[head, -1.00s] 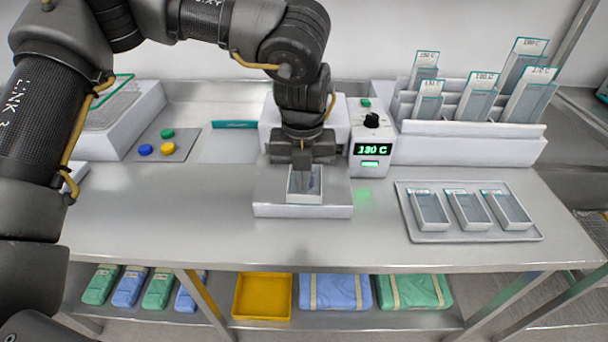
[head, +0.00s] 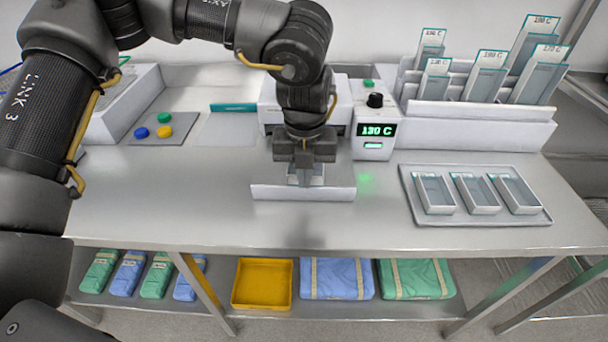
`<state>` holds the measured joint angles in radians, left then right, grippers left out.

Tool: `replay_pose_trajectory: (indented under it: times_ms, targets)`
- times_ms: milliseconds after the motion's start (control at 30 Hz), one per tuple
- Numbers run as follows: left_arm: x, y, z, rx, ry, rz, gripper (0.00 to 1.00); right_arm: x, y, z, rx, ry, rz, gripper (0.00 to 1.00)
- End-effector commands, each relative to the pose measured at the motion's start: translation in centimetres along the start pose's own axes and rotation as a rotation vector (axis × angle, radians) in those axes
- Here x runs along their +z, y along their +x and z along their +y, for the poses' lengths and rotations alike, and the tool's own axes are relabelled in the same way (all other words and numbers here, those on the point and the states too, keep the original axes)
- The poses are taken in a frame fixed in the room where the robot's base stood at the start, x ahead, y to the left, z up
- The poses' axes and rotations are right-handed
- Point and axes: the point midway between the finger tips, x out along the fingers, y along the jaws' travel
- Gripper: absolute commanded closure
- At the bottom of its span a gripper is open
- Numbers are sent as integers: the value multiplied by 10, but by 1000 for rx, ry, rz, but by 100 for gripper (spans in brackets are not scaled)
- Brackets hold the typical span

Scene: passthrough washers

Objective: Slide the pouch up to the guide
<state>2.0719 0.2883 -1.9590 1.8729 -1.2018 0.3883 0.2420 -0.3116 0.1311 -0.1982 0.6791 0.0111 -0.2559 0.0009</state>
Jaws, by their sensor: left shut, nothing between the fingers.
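My left gripper (head: 304,182) is shut and empty, pointing down over the low white platform (head: 270,193) in front of the sealer. The pouch (head: 319,173) is a small clear and white piece on that platform. The fingers are in front of it and hide most of it; I cannot tell whether they touch it. The white sealer (head: 270,113) stands just behind, partly hidden by my arm. The guide cannot be told apart from the sealer and platform here. My right gripper is not in view.
The control box (head: 374,138) reads 130 C, right of the platform. A tray (head: 408,185) with three small containers lies further right, below a rack (head: 470,126) of labelled pouches. The bench front (head: 200,215) is clear.

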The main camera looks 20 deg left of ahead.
Motion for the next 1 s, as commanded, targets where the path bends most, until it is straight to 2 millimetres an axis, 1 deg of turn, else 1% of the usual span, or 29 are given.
replay_pose_trajectory:
  times_ms: [400, 1000]
  targets:
    - [17, -1, 0, 1, -1, 0, 100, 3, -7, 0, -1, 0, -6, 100]
    - [41, -1, 0, 0, -1, 0, 100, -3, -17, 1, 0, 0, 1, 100]
